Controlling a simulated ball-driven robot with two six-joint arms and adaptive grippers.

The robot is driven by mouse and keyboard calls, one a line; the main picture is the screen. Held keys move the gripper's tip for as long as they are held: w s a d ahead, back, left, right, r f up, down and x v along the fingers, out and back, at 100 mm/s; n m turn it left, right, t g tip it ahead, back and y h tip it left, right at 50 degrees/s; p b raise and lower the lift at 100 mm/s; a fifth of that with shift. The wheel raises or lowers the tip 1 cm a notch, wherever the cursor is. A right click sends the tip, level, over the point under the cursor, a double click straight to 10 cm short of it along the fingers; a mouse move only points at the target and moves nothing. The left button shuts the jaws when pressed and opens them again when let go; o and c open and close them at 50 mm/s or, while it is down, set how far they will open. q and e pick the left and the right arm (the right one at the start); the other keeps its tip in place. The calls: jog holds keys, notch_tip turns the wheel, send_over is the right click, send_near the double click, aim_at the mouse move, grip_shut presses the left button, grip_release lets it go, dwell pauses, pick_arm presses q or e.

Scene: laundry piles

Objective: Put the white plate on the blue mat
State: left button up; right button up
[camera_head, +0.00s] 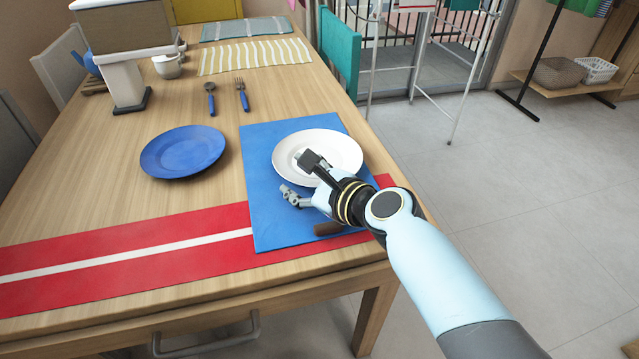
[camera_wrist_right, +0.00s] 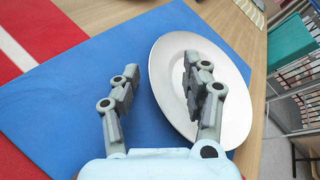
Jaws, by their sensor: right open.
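The white plate (camera_head: 335,148) lies on the blue mat (camera_head: 262,185), toward its far right part in the head view. In the right wrist view the white plate (camera_wrist_right: 233,122) rests at the right side of the blue mat (camera_wrist_right: 60,95). My right gripper (camera_head: 299,176) is open at the near left edge of the plate. In the wrist view one finger of my right gripper (camera_wrist_right: 158,90) is over the plate and the other over the mat, with nothing held between them. My left gripper is not in view.
A blue plate (camera_head: 183,151) lies left of the mat. A spoon (camera_head: 210,98) and a fork (camera_head: 241,94) lie beyond it. A red runner (camera_head: 120,252) with a white stripe passes under the mat. A brown object (camera_head: 328,229) lies beneath my right wrist.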

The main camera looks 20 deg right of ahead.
jog(key=v, duration=1)
jog(key=shift+s+r, duration=0.1)
jog(key=shift+s, duration=0.05)
